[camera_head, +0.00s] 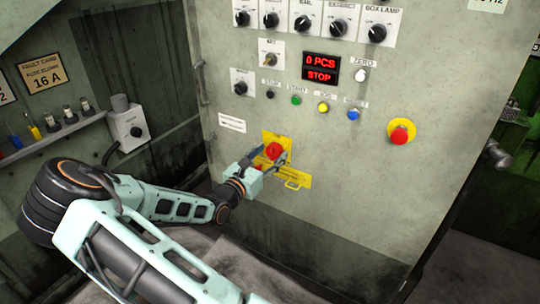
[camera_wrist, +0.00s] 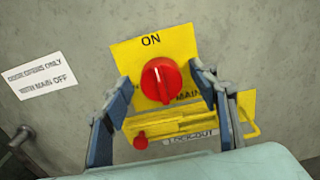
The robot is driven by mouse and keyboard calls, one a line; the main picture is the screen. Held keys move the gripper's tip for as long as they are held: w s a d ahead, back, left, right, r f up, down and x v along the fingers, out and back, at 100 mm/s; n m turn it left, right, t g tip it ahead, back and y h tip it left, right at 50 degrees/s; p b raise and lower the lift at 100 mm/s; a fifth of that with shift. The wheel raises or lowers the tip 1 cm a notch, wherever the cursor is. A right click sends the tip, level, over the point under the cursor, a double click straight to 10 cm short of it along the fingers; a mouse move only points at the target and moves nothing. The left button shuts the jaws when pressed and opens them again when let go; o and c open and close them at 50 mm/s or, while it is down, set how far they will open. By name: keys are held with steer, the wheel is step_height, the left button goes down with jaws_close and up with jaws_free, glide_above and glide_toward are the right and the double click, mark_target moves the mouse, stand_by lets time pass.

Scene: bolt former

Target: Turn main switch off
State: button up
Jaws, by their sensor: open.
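The main switch is a red rotary knob (camera_wrist: 161,80) on a yellow plate (camera_wrist: 133,52) marked "ON" at its top. Its white pointer line stands nearly upright, towards "ON". In the head view the red knob (camera_head: 274,151) sits low on the cabinet front. My gripper (camera_wrist: 165,82) is open, with one finger on each side of the knob and a gap showing on both sides. In the head view my gripper (camera_head: 268,154) reaches the switch from the lower left. The plate's lower lettering is partly hidden by the right finger.
Below the knob is a yellow lockout bar (camera_wrist: 175,122) with a small red peg (camera_wrist: 141,141) and a handle loop. A red emergency button (camera_head: 400,132) is to the right. Coloured push buttons and a red display (camera_head: 320,68) are above. A shelf with tools (camera_head: 60,130) is at left.

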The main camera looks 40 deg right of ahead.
steer(key=shift+c, duration=0.2)
steer(key=c, duration=1.1)
